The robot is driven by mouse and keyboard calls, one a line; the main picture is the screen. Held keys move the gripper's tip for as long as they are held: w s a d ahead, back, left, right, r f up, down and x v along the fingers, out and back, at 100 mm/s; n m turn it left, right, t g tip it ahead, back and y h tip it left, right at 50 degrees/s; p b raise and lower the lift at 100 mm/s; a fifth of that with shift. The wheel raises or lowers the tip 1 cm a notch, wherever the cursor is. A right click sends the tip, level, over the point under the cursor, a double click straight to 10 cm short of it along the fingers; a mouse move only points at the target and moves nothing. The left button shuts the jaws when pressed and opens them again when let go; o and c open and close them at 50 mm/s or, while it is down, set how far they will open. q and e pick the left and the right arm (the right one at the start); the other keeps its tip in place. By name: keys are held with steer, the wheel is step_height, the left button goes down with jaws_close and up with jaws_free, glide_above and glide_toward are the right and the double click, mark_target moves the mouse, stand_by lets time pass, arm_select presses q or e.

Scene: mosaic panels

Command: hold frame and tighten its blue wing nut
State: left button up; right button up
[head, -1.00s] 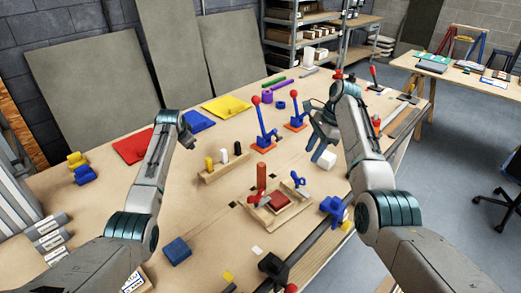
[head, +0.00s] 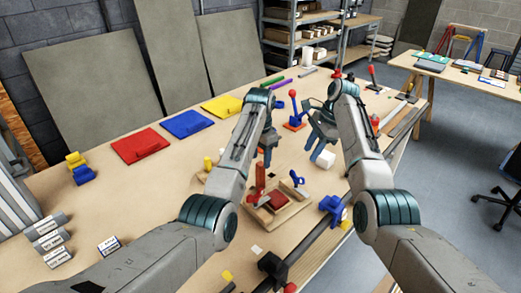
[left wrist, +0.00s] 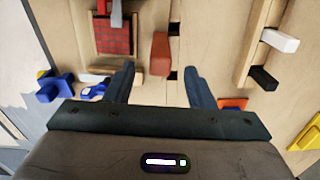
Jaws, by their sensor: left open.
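The wooden frame (head: 291,213) with its red mosaic panel (head: 279,201) lies on the bench; the panel also shows in the left wrist view (left wrist: 113,40). A blue wing nut (head: 297,181) sits at the frame's far right corner; it appears in the left wrist view (left wrist: 93,91), left of the fingers. A red piece is at the frame's left side. My left gripper (head: 265,155) is open and empty above a brick-red upright post (left wrist: 160,54), just behind the frame. My right gripper (head: 319,138) is above a white block (head: 325,159); its fingers are unclear.
A blue clamp (head: 332,207) is at the bench edge, right of the frame. A blue-and-red lever clamp (head: 294,113) stands behind. Red (head: 140,145), blue (head: 187,124) and yellow (head: 222,107) panels lie flat at the back left.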

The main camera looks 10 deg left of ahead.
mark_target(260, 174)
arm_select(q)
step_height(260, 174, down, 8)
steer(key=shift+f, duration=0.15)
stand_by(0.3)
